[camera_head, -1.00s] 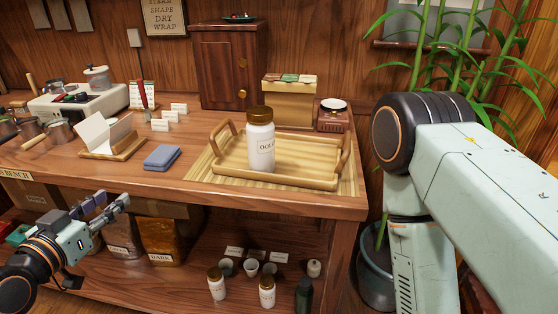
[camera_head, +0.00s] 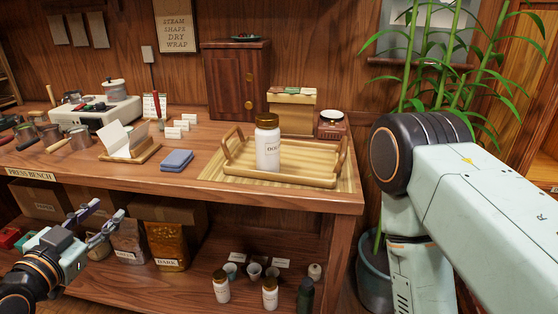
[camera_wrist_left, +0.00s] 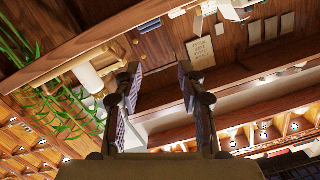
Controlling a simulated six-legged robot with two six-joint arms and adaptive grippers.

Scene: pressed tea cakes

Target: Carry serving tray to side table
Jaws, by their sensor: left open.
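The wooden serving tray (camera_head: 240,170) rests on a slatted mat (camera_head: 348,184) at the right end of the bench. It has a raised loop handle at each end. A white jar with a brown cap (camera_head: 267,148) stands upright on the tray. My left gripper (camera_head: 108,222) is open and empty, low at the left in front of the bench's lower shelf, well apart from the tray. Its two spread fingers also show in the left wrist view (camera_wrist_left: 157,95), with nothing between them. My right arm fills the right side of the head view; its gripper is out of frame. I cannot make out a side table.
The bench (camera_head: 230,197) also holds a folded blue cloth (camera_head: 176,160), a card stand, small cards and a dark wooden cabinet (camera_head: 237,80). Bags and jars (camera_head: 221,287) sit on the lower shelf. A potted bamboo (camera_head: 425,60) stands at the right, behind my right arm.

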